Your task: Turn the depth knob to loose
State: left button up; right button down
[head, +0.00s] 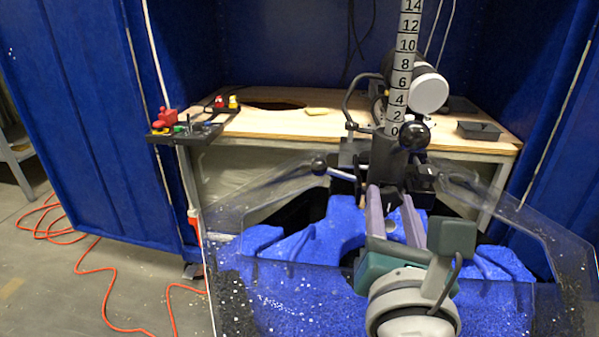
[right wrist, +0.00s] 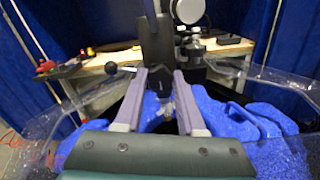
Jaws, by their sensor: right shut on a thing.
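My right gripper (head: 390,192) reaches in from the bottom of the head view, its two lilac fingers pointing at the base of the upright numbered scale (head: 397,90). In the right wrist view, the gripper (right wrist: 160,76) has its fingers on either side of a dark part at the foot of a black block (right wrist: 156,45). It is shut on this dark part, which I take to be the depth knob (head: 391,197). The fingers largely hide the knob, so its turned position cannot be read. My left gripper is in neither view.
A black ball (head: 413,135) is beside the scale's foot, and another ball-ended lever (head: 319,164) is to the left. Clear panels (head: 265,195) flank the blue seat (head: 310,240). A control box (head: 185,132) with a red button stands left of the wooden table (head: 290,122).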

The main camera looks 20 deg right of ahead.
jog(key=shift+n, duration=0.3)
jog(key=shift+r+n+p, duration=0.15)
jog(key=shift+n+p, duration=0.55)
jog(key=shift+n, duration=0.2)
jog(key=n+p, duration=0.1)
jog(key=n, duration=0.2)
jog(key=shift+p, duration=0.4)
jog(key=n+p, duration=0.2)
jog(key=n, duration=0.4)
jog(key=shift+n+p, duration=0.4)
jog(key=n+p, duration=0.1)
jog(key=n, duration=0.1)
jog(key=shift+n, duration=0.4)
jog(key=n+p, duration=0.1)
jog(key=n, duration=0.2)
jog(key=shift+n, duration=0.3)
jog(key=n+p, duration=0.1)
jog(key=n, duration=0.4)
jog(key=shift+n, duration=0.3)
